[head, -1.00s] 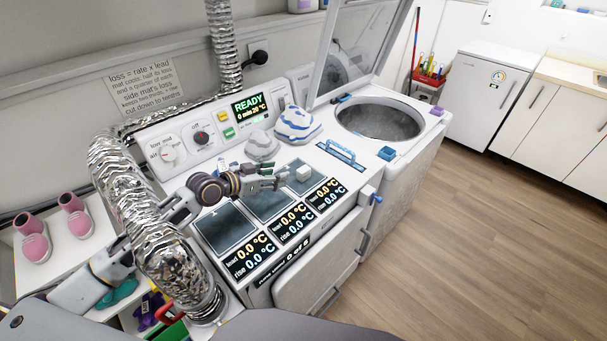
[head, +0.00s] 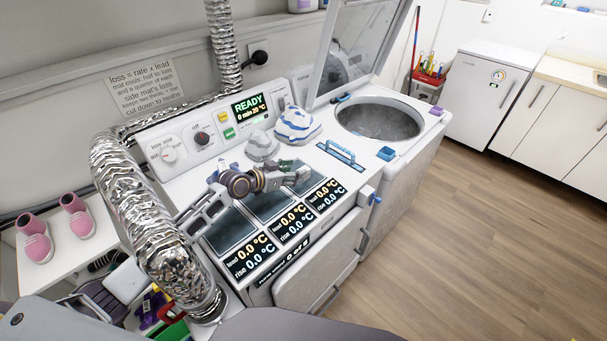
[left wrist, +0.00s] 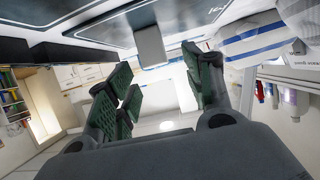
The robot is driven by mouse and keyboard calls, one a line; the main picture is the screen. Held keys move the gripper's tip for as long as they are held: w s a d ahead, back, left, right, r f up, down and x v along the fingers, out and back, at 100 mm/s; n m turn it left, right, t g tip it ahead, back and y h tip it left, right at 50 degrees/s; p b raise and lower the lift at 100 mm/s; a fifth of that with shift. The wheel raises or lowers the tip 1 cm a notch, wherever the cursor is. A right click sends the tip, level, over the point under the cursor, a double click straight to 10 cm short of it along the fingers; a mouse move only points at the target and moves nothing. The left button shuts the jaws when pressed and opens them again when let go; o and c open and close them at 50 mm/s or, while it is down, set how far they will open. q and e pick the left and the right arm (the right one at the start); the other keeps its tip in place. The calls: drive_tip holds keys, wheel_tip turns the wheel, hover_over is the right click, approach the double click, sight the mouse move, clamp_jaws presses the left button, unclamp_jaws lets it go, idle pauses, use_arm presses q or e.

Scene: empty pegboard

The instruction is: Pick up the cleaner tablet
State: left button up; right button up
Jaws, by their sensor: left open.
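The small pale block that looks like the cleaner tablet (left wrist: 150,47) shows in the left wrist view, standing on a dark panel. It lies beyond the gap between my left fingertips and appears apart from them. In the head view my left gripper (head: 290,176) is over the rightmost dark panel and hides most or all of the block. My left gripper (left wrist: 160,82) is open, with its green-padded fingers spread and nothing between them. My right gripper is not in view.
A white-and-blue iron-like object (head: 297,125) and a smaller grey one (head: 262,146) stand behind the panels. A silver hose (head: 150,225) runs at left.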

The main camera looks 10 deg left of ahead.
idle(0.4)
use_arm(q)
drive_tip(key=shift+p+x, duration=0.5)
drive_tip(key=shift+x, duration=2.1)
drive_tip(key=shift+s+d+f, duration=0.1)
drive_tip(key=shift+s+f, duration=0.05)
drive_tip(key=c, duration=1.1)
